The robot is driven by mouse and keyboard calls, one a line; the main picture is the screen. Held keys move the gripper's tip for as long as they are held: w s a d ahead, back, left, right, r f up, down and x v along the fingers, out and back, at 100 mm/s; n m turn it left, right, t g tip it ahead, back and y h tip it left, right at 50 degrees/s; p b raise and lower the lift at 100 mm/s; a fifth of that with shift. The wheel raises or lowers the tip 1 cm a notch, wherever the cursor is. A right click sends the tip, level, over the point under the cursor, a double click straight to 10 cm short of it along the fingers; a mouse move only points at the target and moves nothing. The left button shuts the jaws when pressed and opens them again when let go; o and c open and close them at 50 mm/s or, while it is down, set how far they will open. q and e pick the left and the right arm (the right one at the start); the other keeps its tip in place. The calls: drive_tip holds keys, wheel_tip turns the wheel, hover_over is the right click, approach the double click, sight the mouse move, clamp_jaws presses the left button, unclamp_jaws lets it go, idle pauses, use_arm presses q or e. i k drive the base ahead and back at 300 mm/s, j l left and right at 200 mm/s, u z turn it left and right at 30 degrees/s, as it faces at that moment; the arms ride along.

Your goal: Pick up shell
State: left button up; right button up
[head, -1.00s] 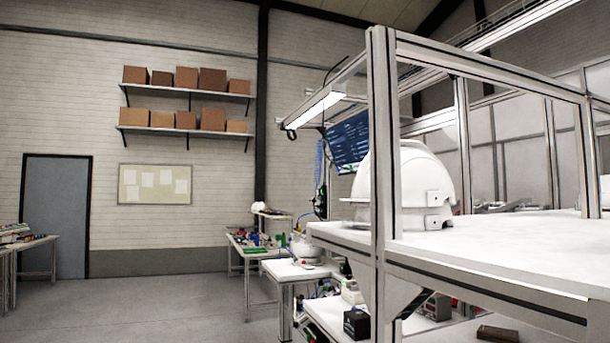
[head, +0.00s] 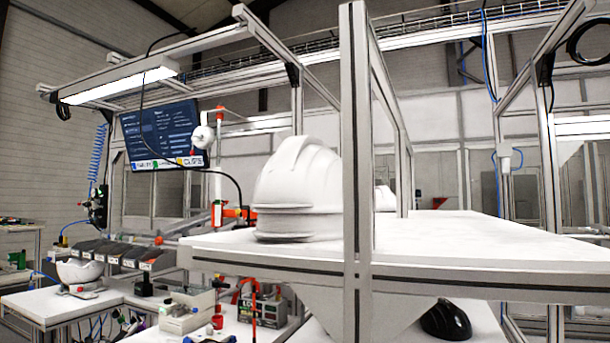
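A white helmet shell (head: 296,190) rests on the white upper shelf (head: 460,240), close to its left end, just left of an upright metal post. It appears to be a stack of shells, as layered rims show at its base. Another white shell (head: 385,198) shows partly behind the post. A white bowl-like shell (head: 80,271) sits on the lower bench at the left. Neither of my grippers is in view.
A metal frame post (head: 356,180) stands in front of the shelf. A monitor (head: 161,135) hangs behind it. The lower bench (head: 38,304) carries parts bins (head: 128,255) and a power-supply-like box (head: 262,309). A black rounded object (head: 446,320) lies below the shelf.

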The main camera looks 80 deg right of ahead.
sight(304, 175)
drive_tip(key=i+z, duration=0.4)
drive_tip(key=i+j+z, duration=0.15)
drive_tip(key=i+z, duration=0.25)
drive_tip(key=i, duration=0.2)
drive_tip(key=i+j+z, duration=0.25)
drive_tip(key=i+z, duration=0.3)
drive_tip(key=z, duration=0.3)
drive_tip(key=i+j+z, duration=0.1)
drive_tip(key=z, duration=0.4)
drive_tip(key=i+j+z, duration=0.15)
drive_tip(key=z, duration=0.3)
drive_tip(key=i+j+z, duration=0.15)
drive_tip(key=z, duration=0.3)
drive_tip(key=j+z, duration=0.25)
drive_tip(key=z, duration=0.25)
drive_tip(key=i, duration=0.05)
